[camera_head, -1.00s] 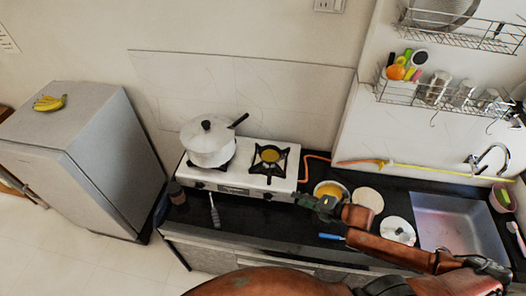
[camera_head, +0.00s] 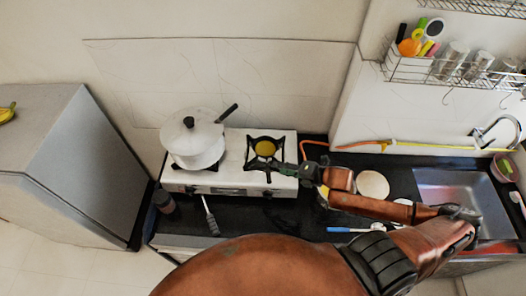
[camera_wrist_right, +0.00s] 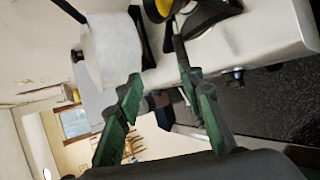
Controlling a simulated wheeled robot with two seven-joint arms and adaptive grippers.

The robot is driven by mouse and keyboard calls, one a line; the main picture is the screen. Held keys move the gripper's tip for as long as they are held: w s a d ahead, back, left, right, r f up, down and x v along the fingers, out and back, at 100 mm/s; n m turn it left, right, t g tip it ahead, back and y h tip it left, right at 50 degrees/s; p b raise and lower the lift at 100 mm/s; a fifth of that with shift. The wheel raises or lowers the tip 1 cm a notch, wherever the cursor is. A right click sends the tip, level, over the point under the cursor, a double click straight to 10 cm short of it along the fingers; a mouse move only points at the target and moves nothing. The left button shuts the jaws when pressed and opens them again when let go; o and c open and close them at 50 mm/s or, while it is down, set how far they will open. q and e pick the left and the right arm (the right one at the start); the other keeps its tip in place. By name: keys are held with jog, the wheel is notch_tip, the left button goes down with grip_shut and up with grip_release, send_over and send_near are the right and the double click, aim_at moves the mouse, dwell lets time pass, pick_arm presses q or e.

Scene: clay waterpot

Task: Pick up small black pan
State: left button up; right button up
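I cannot clearly make out a small black pan. A round yellow-centred piece (camera_head: 266,148) sits within the black grate of the right burner; I cannot tell whether it is a small pan or the burner itself. It also shows at the top of the right wrist view, a yellow and black round piece (camera_wrist_right: 158,8). My right gripper (camera_head: 292,170) is at the stove's right front edge, just right of that burner. In the right wrist view its green fingers (camera_wrist_right: 160,78) are apart with nothing between them. My left gripper is not in view.
A white lidded pot (camera_head: 193,143) with a black handle stands on the left burner of the white stove (camera_head: 233,182). A spatula (camera_head: 210,216) and a dark jar (camera_head: 163,201) are near its front left. A round pale board (camera_head: 373,184) and the sink (camera_head: 460,198) lie right.

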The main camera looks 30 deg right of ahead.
aim_at(268, 169)
jog(key=w+f+b, duration=0.1)
jog(key=f, duration=0.1)
jog(key=w+f+b, duration=0.1)
jog(key=f, duration=0.1)
jog(key=w+a+f+b, duration=0.1)
jog(key=f, duration=0.1)
jog(key=shift+f, duration=0.2)
jog(key=p+x, duration=0.1)
jog(key=x, duration=0.3)
jog(key=shift+w, duration=0.3)
jog(key=shift+w+a+f, duration=0.1)
jog(key=shift+w+f, duration=0.05)
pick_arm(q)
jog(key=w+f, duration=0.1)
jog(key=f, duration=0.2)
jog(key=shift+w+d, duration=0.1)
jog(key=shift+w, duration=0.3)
pick_arm(e)
jog(key=shift+c, duration=0.2)
